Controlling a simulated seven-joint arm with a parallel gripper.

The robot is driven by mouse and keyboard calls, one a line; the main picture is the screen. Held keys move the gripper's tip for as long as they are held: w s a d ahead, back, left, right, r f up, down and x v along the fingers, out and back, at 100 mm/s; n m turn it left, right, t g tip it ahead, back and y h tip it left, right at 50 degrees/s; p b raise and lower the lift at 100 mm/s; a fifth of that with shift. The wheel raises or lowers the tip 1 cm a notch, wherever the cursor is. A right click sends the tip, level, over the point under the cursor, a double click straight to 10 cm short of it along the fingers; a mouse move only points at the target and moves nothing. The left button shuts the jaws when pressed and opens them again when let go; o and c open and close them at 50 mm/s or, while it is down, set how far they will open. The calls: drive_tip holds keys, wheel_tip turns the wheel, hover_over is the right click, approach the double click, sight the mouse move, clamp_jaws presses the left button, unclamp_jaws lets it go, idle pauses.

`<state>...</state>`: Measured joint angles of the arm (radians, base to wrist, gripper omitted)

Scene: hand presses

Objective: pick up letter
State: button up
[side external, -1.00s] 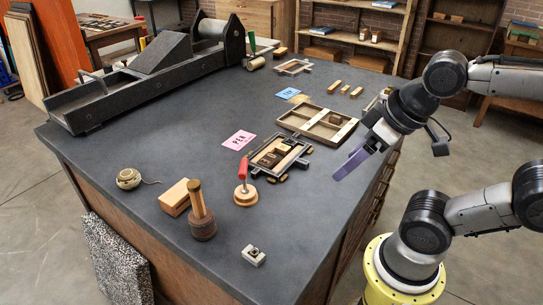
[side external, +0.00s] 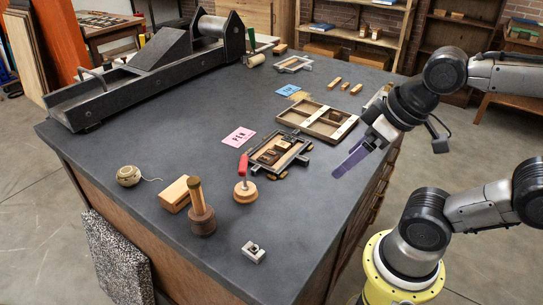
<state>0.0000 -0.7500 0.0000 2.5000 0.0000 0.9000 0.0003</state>
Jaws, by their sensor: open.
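Small brown blocks that look like letter type (side external: 268,157) lie inside a dark metal frame (side external: 245,167) on the grey bench. Other small brown pieces (side external: 283,175) lie by the frame's near right corner, and one more (side external: 309,147) lies by its right side. They are too small to read. My gripper (side external: 338,173) has purple fingers and hangs near the bench's right edge, to the right of the frame and apart from it. Its fingers overlap from this side, and nothing shows between them. A pink card reading PEN (side external: 239,137) lies left of the frame.
A wooden divided tray (side external: 317,122) stands behind the frame. A large press (side external: 150,65) fills the back left.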

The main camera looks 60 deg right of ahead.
drive_tip(key=w+r+m, duration=0.4)
drive_tip(key=r+m, duration=0.2)
drive_tip(key=m, duration=0.1)
drive_tip(key=m+g, duration=0.6)
drive_tip(key=m, duration=0.5)
hover_over(271, 153)
wheel_tip(271, 153, down, 8)
wheel_tip(271, 153, down, 7)
drive_tip(key=shift+r, duration=0.1)
drive_tip(key=shift+d+f, duration=0.1)
drive_tip(key=shift+f, duration=3.2)
